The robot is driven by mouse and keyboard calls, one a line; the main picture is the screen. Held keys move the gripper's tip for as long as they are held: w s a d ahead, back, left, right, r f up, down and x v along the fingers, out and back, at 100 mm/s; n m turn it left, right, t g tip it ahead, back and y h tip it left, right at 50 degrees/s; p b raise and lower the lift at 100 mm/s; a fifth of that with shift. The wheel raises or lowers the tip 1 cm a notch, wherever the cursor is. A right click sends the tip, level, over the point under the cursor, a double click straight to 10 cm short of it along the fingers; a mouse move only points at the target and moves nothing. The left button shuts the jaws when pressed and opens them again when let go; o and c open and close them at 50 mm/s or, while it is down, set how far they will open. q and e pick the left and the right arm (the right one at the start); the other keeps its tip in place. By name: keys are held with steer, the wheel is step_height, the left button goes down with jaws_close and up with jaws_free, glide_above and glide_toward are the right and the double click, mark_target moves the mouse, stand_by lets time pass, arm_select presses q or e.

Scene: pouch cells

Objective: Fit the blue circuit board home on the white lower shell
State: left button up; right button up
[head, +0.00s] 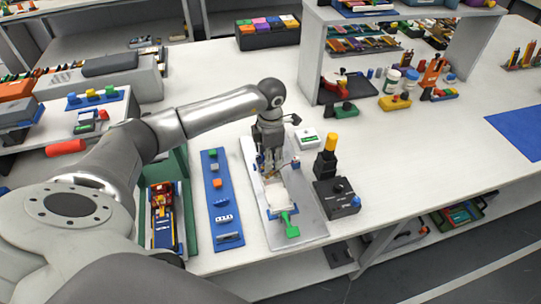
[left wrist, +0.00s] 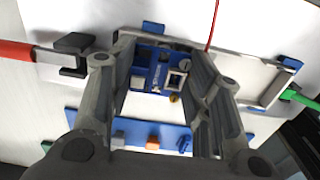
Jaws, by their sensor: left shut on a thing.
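The blue circuit board (left wrist: 146,80) is between the fingers of my left gripper (left wrist: 163,62) in the left wrist view; it has a pale square socket and small parts. My left gripper (head: 268,174) is shut on it and points down over the far part of the grey metal plate (head: 310,222) in the head view. The white lower shell (head: 279,199) lies on that plate, just nearer the camera than the gripper; its rim shows right of the board in the wrist view (left wrist: 272,88). I cannot tell whether board and shell touch. My right gripper is out of view.
A green-handled clamp (head: 290,228) sits at the shell's near end. A blue strip with small parts (head: 219,212) lies left of the plate. A black box (head: 337,199) stands right. A red handle (left wrist: 22,52) shows left in the wrist view. The front right table is clear.

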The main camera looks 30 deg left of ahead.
arm_select(q)
steer(key=shift+f+b, duration=0.35)
steer(key=shift+f, duration=0.15)
steer(key=o, duration=1.1)
step_height(320, 180, up, 12)
